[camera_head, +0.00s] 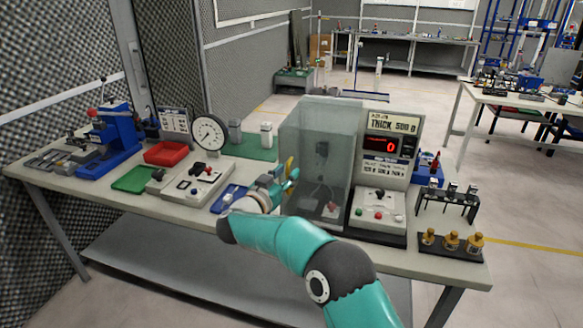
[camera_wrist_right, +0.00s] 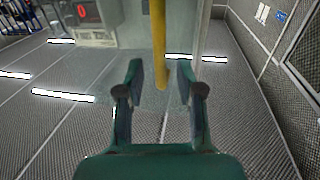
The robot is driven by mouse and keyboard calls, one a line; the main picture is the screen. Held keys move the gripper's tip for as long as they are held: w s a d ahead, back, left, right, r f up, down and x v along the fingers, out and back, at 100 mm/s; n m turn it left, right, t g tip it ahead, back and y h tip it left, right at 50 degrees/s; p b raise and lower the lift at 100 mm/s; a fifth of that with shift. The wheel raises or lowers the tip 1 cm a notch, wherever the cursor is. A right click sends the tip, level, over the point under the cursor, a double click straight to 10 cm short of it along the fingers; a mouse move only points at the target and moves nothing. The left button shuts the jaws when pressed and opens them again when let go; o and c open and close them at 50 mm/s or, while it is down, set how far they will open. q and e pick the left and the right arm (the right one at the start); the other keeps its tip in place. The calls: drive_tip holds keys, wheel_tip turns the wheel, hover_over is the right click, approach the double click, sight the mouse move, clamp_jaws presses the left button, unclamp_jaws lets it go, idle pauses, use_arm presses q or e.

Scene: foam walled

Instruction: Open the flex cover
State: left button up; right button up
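The flex cover (camera_head: 306,135) is a clear, greyish box-shaped guard on the tester with the red digital display, and it looks shut. A yellow bar-like handle (camera_head: 290,166) stands at its left side. My right gripper (camera_head: 284,176) is at that handle. In the right wrist view the yellow handle (camera_wrist_right: 159,45) reaches down between the two fingers of my right gripper (camera_wrist_right: 168,82), with a gap visible on each side. The fingers are open around it. My left gripper is not in view.
The tester's control panel (camera_head: 378,212) is right of the cover. A blue tray (camera_head: 229,198), a dial gauge (camera_head: 209,133) and a red bin (camera_head: 166,153) stand to the left on the bench. Brass-coloured weights (camera_head: 452,242) sit at the right end.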

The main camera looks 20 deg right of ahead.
drive_tip(key=shift+x, duration=0.8)
clamp_jaws()
